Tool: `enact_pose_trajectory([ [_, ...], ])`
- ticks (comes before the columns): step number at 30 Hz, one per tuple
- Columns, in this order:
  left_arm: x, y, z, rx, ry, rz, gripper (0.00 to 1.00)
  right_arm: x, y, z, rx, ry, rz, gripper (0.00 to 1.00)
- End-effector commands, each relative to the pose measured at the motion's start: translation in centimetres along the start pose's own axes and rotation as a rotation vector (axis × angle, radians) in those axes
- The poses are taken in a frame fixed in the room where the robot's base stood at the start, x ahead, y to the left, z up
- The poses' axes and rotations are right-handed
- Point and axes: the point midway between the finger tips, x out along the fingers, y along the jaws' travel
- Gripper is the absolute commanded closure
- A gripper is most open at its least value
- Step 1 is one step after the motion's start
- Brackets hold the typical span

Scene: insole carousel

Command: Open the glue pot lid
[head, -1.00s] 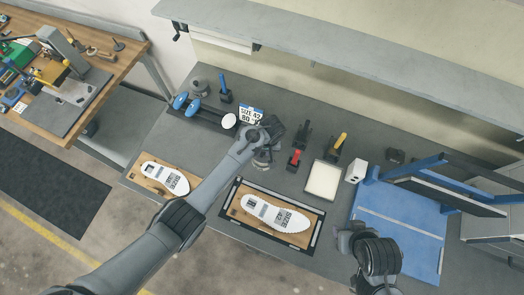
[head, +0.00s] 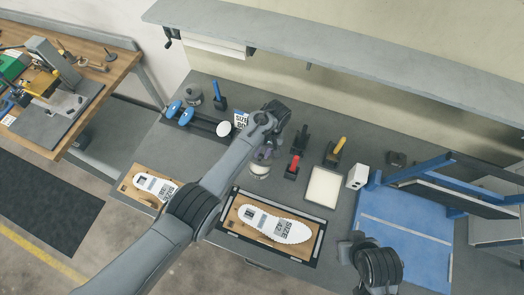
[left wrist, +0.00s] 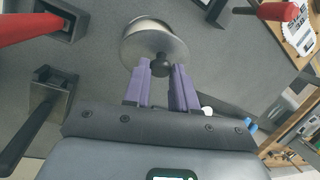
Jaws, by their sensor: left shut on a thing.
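In the left wrist view, the two purple fingers of my left gripper (left wrist: 161,75) are shut on the dark knob of the glue pot lid (left wrist: 160,48), a round grey metal disc. In the head view, this gripper (head: 265,151) is above the glue pot (head: 259,172), whose pale round top shows just below the fingers. The lid is mostly hidden there by my wrist, and the gap between it and the pot is hard to judge. My right gripper (head: 345,250) hangs at the lower right, away from the pot; its fingers are not clear.
Red-handled (head: 292,166) and yellow-handled (head: 336,149) tools stand in black holders right of the pot. A pale tray (head: 323,202) and a white box (head: 357,177) are further right. An insole (head: 275,224) lies on a framed board in front. A shelf (head: 340,52) overhangs behind.

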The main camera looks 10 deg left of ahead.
Motion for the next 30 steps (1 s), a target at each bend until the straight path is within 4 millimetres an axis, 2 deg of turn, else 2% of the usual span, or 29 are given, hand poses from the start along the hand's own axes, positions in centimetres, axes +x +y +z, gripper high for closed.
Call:
enact_pose_trajectory([
  [1, 0.0, 0.0, 0.0, -0.001, 0.001, 0.001, 1.00, 0.0, 0.0, 0.0, 0.000, 0.000, 0.000, 0.57],
  [2, 0.0, 0.0, 0.0, -0.001, 0.001, 0.001, 0.69, 0.0, 0.0, 0.0, 0.001, 0.000, -0.001, 0.57],
  [6, 0.1, 0.0, 0.0, -0.001, 0.001, 0.001, 0.48, 0.0, -0.1, 0.0, 0.003, 0.001, -0.002, 0.57],
  [14, 0.0, 0.0, 0.0, -0.001, 0.001, 0.000, 0.48, 0.0, -0.2, -0.1, 0.008, 0.002, -0.006, 0.57],
  [19, -0.8, 0.0, 0.0, -0.001, 0.002, 0.001, 0.48, -0.1, -0.2, -0.1, 0.009, 0.002, -0.007, 0.57],
  [23, -2.5, 0.0, -0.1, 0.000, 0.004, 0.002, 0.48, -0.2, -0.2, -0.1, 0.009, 0.002, -0.007, 0.57],
  [30, -6.6, 0.1, -0.1, -0.001, 0.004, 0.003, 0.48, 0.0, -0.2, -0.1, 0.008, 0.002, -0.006, 0.57],
])
